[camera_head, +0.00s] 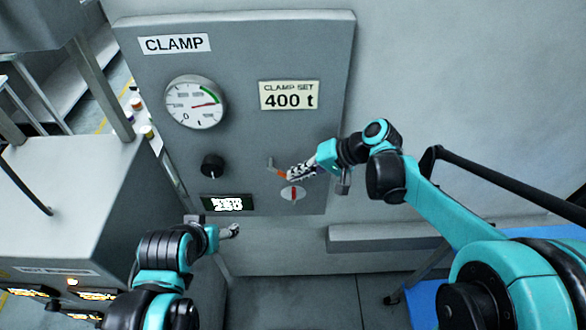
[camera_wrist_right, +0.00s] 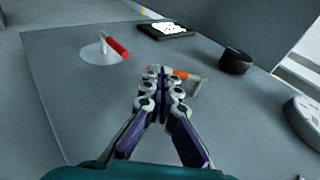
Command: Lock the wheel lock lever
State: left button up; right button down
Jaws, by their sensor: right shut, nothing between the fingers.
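The grey clamp panel (camera_head: 235,120) carries two small levers, and I cannot tell by label which is the wheel lock lever. One is an orange-tipped lever on a pale bent stem (camera_head: 270,163), also in the right wrist view (camera_wrist_right: 183,75). The other is a red-handled lever (camera_head: 294,193) on a pale round disc, also in the right wrist view (camera_wrist_right: 117,46). My right gripper (camera_head: 290,174) is shut and empty, its fingertips (camera_wrist_right: 158,72) close beside the orange tip and partly covering it; contact is unclear. My left gripper (camera_head: 234,230) is below the panel, away from both levers; its jaws are too small to judge.
A black knob (camera_head: 212,166), a lit display (camera_head: 228,203) and a round gauge (camera_head: 196,102) are on the panel's left. A "400 t" label (camera_head: 289,95) is above the levers. A grey ledge (camera_head: 383,238) juts out at the lower right. The wall right of the panel is bare.

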pick_arm(q)
notch_tip(320, 180, down, 13)
jog(key=b, duration=1.1)
jog(key=shift+r+b, duration=0.15)
jog(key=shift+b, duration=0.15)
pick_arm(e)
jog(key=a+f+y, duration=0.1)
jog(key=y, duration=0.1)
jog(key=a+f+y, duration=0.1)
jog(key=f+y, duration=0.1)
jog(key=y, duration=0.1)
jog(key=a+f+m+y, duration=0.1)
jog(key=y, duration=0.1)
jog(key=shift+f+t+y, duration=0.2)
jog(key=shift+t+y, duration=0.1)
jog(key=shift+a, duration=0.15)
